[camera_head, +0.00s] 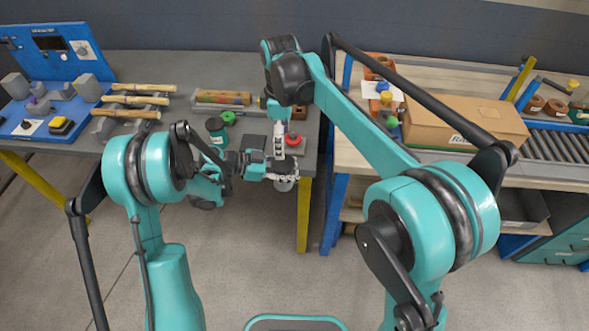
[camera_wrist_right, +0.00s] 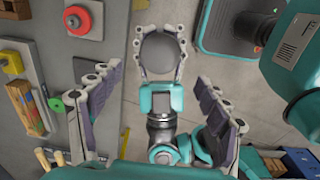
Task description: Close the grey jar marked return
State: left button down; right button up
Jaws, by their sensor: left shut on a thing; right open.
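The grey jar (camera_head: 284,185) is in my left gripper (camera_head: 278,177), beyond the front edge of the grey bench. In the right wrist view it shows from above as a plain dark grey disc (camera_wrist_right: 160,54), with the left gripper's fingers (camera_wrist_right: 160,38) around both sides of it. I cannot tell whether this disc is a lid or the jar's own top, and no return mark is readable. My right gripper (camera_wrist_right: 155,88) is open and empty; its fingers are spread above the left gripper. In the head view it points down just behind the jar.
A red piece (camera_head: 292,139) and a green ring (camera_head: 229,117) lie on the grey bench (camera_head: 165,64), near a dark green-topped container (camera_head: 216,129). Turned wood pieces (camera_head: 136,100) lie further left. A cardboard box (camera_head: 465,122) stands on the right-hand bench. Floor lies below the jar.

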aim_at(283, 162)
notch_tip(283, 162, down, 8)
jog(key=shift+a+f, duration=0.1)
dwell(0.6)
jog(key=c, duration=1.2)
jog(key=o, duration=1.3)
